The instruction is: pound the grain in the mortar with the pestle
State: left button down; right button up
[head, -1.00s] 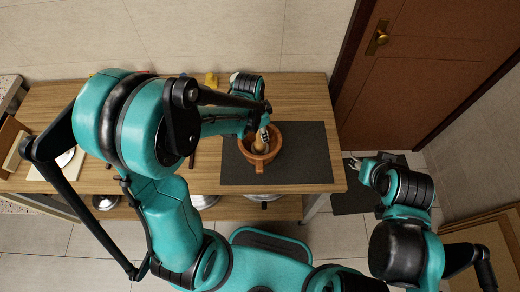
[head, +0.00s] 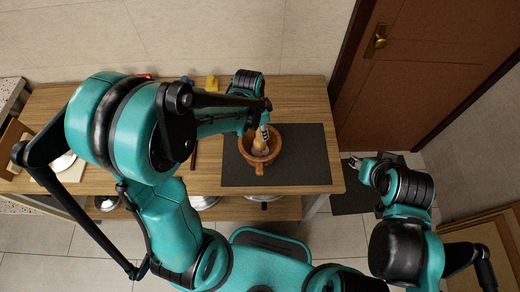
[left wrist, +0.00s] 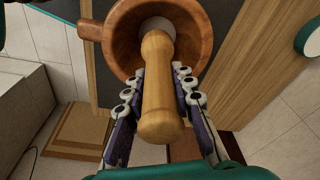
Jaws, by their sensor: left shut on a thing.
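The brown mortar (head: 275,158) stands on the dark mat, its bowl opening upward. It also shows in the left wrist view (left wrist: 120,38). The light wooden pestle (left wrist: 160,90) is between the fingers of my left gripper (left wrist: 158,105), which is shut on it. In the head view the pestle (head: 259,147) reaches down inside the mortar's bowl. A pale patch (left wrist: 158,26) shows in the bowl at the pestle's far end; I cannot tell whether it is grain. My right gripper (head: 364,168) is off the table's right side, away from the mortar; its finger opening is unclear.
The dark mat (head: 305,150) lies on the wooden table (head: 300,98), with bare mat right of the mortar. A yellow object (head: 212,83) stands at the table's back. A white board (head: 64,168) lies at the left. A brown door (head: 430,75) is at the right.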

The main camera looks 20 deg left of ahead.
pick_arm(q)
notch_tip(320, 180, down, 4)
jog(key=b, duration=0.2)
jog(key=shift+r+b, duration=0.2)
jog(key=shift+b, duration=0.15)
notch_tip(320, 180, up, 4)
jog(key=p, duration=0.3)
jog(key=shift+r, duration=0.25)
jog(key=shift+f, duration=0.1)
jog(key=shift+f, duration=0.1)
notch_tip(320, 180, down, 4)
jog(key=b, duration=0.3)
jog(key=shift+r+p, duration=1.4)
jog(key=shift+r, duration=0.75)
jog(key=shift+f, duration=0.1)
pick_arm(e)
jog(key=shift+f, duration=0.3)
